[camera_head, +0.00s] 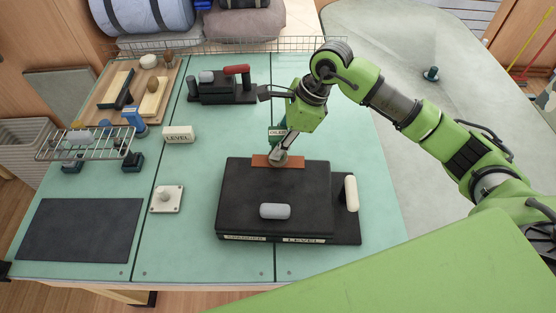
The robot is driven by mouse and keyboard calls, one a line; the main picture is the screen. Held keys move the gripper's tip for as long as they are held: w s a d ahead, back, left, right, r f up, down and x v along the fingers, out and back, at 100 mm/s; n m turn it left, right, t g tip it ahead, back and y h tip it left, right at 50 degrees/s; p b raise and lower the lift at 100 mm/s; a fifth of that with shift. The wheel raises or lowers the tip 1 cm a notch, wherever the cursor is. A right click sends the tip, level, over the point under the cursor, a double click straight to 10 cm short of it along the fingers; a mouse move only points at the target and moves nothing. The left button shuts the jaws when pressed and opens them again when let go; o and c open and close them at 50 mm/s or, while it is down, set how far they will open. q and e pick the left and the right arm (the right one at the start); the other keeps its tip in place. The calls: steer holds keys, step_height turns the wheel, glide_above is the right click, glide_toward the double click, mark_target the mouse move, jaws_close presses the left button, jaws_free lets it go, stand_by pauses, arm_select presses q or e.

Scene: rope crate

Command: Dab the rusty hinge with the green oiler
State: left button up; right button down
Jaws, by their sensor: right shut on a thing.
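My right gripper (282,151) reaches down from the upper right over the black case (240,195). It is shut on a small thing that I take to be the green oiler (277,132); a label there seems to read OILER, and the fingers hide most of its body. The rusty hinge (296,162) is a flat orange-brown strip along the far edge of the case top. The grey lower tip at the fingers overlaps the hinge in the picture; I cannot tell whether it touches. My left gripper is out of view.
A grey rounded block (275,211) lies on the case, and a cream bar (351,193) is at its right. A LEVEL block (178,134), a white knobbed plate (166,199), a wire rack (85,144) and a dark mat (80,229) are to the left.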

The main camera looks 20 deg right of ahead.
mark_target(276, 135)
steer(key=shift+f+b, duration=0.6)
steer(key=shift+f, duration=0.05)
stand_by(0.6)
stand_by(0.5)
steer(key=shift+r+p, duration=1.7)
steer(key=shift+r, duration=1.85)
steer(key=shift+s+n, duration=0.35)
steer(key=shift+n, duration=0.15)
steer(key=s+d+r+n+g+h, duration=0.1)
steer(key=s+d+n+g+h, duration=0.1)
steer(key=s+n, duration=0.4)
steer(key=s+d+r+n+g+h, duration=0.2)
steer(key=s+n, duration=0.5)
steer(key=n, duration=0.7)
steer(key=shift+g, duration=0.8)
